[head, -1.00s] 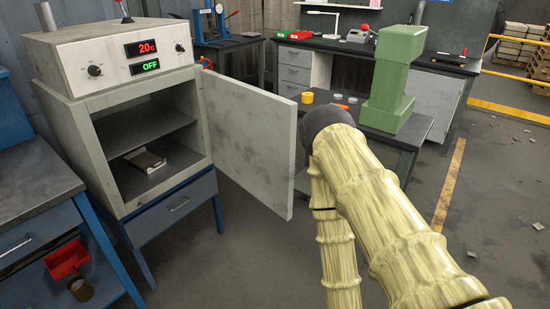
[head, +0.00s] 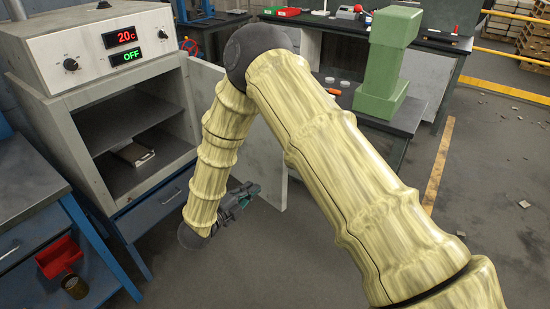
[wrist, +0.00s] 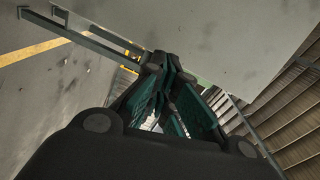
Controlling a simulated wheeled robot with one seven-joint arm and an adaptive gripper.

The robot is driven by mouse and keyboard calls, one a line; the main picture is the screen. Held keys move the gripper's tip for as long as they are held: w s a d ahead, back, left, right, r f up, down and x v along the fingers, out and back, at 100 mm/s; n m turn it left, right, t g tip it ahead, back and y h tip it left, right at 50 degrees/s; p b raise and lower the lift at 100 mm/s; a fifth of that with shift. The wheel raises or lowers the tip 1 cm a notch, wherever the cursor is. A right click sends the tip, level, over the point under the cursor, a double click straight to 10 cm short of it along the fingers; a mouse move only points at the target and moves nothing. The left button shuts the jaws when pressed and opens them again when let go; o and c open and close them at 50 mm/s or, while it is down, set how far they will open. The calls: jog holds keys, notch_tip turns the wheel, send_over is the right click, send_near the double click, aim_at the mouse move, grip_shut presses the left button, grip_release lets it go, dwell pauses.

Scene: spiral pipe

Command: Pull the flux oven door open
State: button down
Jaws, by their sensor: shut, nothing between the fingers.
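The flux oven (head: 100,50) stands at the left in the head view, its display reading 20c and OFF. Its pale grey door (head: 268,170) stands wide open on the right side, swung away from the cavity. My arm hides much of the door. My gripper (head: 250,190) is in front of the lower part of the door, pointing right, with green finger pads. In the wrist view my gripper (wrist: 166,65) is shut and empty, close to a large pale panel (wrist: 225,35) that looks like the door. I cannot tell whether they touch.
A small metal object (head: 133,154) lies inside the oven. A green pillar-like machine (head: 388,65) stands on a dark table behind the door. A blue workbench (head: 30,235) with a red bin (head: 58,257) is at the left. Open floor lies in front of the oven.

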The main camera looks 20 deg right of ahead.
aim_at(276, 160)
notch_tip(276, 160, up, 5)
jog(key=a+m+g+h, duration=0.1)
jog(key=m+g+h, duration=0.1)
jog(key=m, duration=0.2)
jog(key=shift+n+t, duration=0.3)
jog(key=p+x, duration=0.1)
jog(key=x, duration=0.3)
jog(key=p+x, duration=0.1)
jog(key=x, duration=0.3)
jog(key=f+p+x, duration=0.1)
jog(key=p+x, duration=0.1)
jog(key=x, duration=0.3)
jog(key=shift+w, duration=0.1)
jog(key=shift+d, duration=0.1)
